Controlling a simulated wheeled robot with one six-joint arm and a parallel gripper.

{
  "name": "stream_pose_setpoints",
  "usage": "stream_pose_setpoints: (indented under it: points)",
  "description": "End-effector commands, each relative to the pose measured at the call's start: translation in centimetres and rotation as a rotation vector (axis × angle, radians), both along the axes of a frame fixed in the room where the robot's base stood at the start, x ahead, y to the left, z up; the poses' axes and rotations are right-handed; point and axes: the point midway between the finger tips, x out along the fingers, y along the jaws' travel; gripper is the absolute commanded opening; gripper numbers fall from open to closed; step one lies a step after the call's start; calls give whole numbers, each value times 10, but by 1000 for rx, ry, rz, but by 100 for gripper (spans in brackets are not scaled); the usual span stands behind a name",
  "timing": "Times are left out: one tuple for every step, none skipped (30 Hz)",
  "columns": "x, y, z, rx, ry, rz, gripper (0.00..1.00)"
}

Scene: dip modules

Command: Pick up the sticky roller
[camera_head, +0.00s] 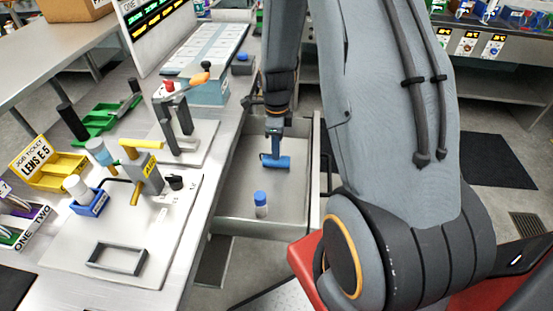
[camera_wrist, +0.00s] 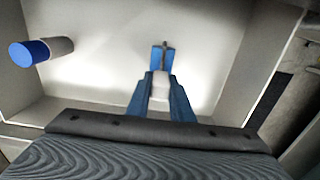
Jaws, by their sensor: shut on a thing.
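The sticky roller (camera_head: 276,161) is a blue, T-shaped tool at the open drawer, with its head low and its handle pointing up. My gripper (camera_head: 274,132) reaches down from above and is shut on it. In the wrist view, the roller (camera_wrist: 162,57) shows as a blue piece with a dark rod just beyond the blue fingers of my gripper (camera_wrist: 160,80). Part of the handle is hidden between the fingers. I cannot tell whether the roller touches the drawer floor.
A blue-capped white bottle (camera_head: 261,205) stands in the drawer (camera_head: 235,215), nearer the front; it also shows in the wrist view (camera_wrist: 35,52). Drawer walls surround the gripper. The workbench (camera_head: 185,235) at left carries fixtures, a yellow holder (camera_head: 50,165) and green parts (camera_head: 100,120).

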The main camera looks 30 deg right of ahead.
Motion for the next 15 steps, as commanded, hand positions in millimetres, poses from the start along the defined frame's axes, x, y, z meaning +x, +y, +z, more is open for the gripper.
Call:
stream_pose_setpoints:
  points:
    - [0, 0, 0, 0, 0, 0, 0]
    - [0, 0, 0, 0, 0, 0, 0]
    - [0, 0, 0, 0, 0, 0, 0]
    - [0, 0, 0, 0, 0, 0, 0]
    - [0, 0, 0, 0, 0, 0, 0]
    - [0, 0, 0, 0, 0, 0, 0]
    - [0, 0, 0, 0, 0, 0, 0]
    - [0, 0, 1, 0, 0, 0, 0]
    - [0, 0, 1, 0, 0, 0, 0]
    - [0, 0, 2, -1, -1, 0, 0]
    - [1, 0, 3, -1, -1, 0, 0]
    - [1, 0, 5, 0, -1, 0, 0]
    - [1, 0, 7, 0, -2, 0, 0]
    - [1, 0, 9, 0, -2, 0, 0]
    - [1, 0, 12, -1, -3, 0, 0]
